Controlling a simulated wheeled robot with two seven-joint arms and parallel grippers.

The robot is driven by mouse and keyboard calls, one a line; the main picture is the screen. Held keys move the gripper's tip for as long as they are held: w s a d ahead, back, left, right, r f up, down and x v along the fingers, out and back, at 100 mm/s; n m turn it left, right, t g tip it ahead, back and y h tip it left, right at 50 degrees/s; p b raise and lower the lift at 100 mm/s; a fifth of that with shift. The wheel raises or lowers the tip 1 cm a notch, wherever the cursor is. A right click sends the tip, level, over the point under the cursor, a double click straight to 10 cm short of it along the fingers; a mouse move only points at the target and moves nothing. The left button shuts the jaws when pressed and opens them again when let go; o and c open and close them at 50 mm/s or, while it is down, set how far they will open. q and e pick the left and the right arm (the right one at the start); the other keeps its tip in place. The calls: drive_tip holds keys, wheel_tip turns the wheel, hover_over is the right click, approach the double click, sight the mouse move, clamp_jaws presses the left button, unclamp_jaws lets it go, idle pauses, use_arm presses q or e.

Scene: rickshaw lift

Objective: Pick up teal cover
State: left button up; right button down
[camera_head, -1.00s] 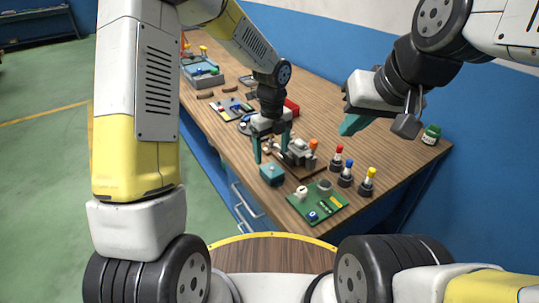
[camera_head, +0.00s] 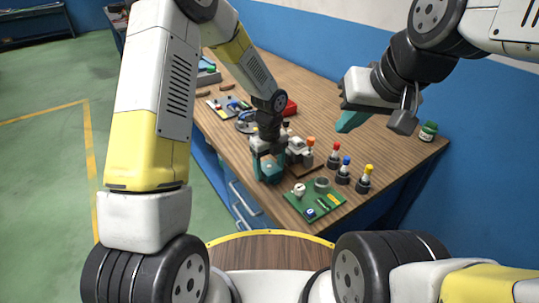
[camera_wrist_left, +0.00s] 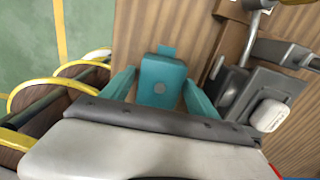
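The teal cover (camera_head: 270,172) is a small block on the wooden table, near its front left edge. It also shows in the left wrist view (camera_wrist_left: 160,82), upright between two teal fingers. My left gripper (camera_head: 269,170) is lowered over the cover, one finger on each side. In the left wrist view the left gripper (camera_wrist_left: 158,95) is open, with a gap between each finger and the cover. My right gripper (camera_head: 350,121) is raised above the table's right part. Its teal fingertip shows, but its opening cannot be made out.
A grey clamp-like device (camera_head: 300,150) stands close right of the cover. A green board (camera_head: 315,200) with small parts lies in front. Red, blue and yellow-topped pieces (camera_head: 343,172) stand to the right. A green jar (camera_head: 428,131) is at the far right edge.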

use_arm(q)
drive_tip(key=c, duration=1.1)
drive_tip(key=shift+c, duration=0.2)
drive_tip(key=shift+r, duration=0.15)
